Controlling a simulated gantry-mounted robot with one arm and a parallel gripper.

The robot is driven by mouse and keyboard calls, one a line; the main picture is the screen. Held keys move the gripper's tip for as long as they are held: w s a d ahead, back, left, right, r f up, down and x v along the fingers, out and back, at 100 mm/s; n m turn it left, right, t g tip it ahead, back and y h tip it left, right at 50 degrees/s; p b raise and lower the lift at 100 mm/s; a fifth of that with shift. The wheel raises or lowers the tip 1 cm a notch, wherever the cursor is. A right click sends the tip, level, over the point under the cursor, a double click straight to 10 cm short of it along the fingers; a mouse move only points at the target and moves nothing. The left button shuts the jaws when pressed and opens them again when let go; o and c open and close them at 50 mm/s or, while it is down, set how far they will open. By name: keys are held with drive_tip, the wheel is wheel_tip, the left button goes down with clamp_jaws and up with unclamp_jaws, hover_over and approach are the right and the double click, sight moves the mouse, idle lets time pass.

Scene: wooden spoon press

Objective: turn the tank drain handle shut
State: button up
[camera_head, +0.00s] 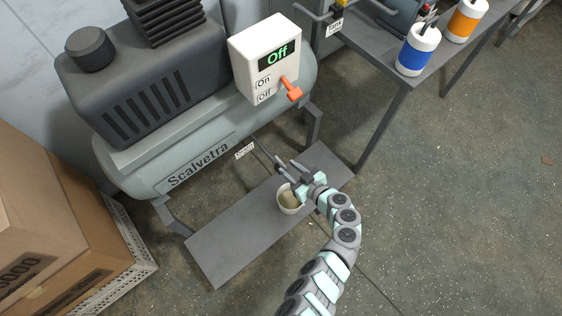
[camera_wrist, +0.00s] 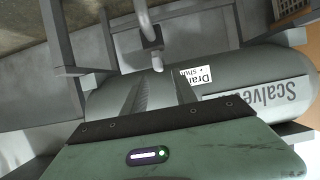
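The grey tank (camera_head: 170,170), marked Scalvetra, lies under a dark motor housing. A small white drain label (camera_head: 244,151) hangs at its lower front. The wrist view shows the label (camera_wrist: 195,76), upside down and partly hidden by a finger, reading "Drain" and "shut". In that view a grey pipe-like piece (camera_wrist: 150,35), apparently the drain handle, runs down to a small block ahead of my fingertips. My gripper (camera_head: 286,163) is in front of the tank's underside, to the right of the label. Its two fingers (camera_wrist: 161,80) stand apart with nothing visibly held. Contact with the handle cannot be told.
A pale cup (camera_head: 290,199) stands on the low grey board (camera_head: 225,250) below my gripper. A white switch box (camera_head: 265,60) reads Off. Cardboard boxes (camera_head: 60,230) stand left; a grey bench (camera_head: 395,75) with bottles stands right.

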sight(281, 162)
drive_tip(key=b+x, duration=0.1)
drive_tip(key=x, duration=0.5)
drive_tip(key=shift+c, duration=0.4)
clamp_jaws()
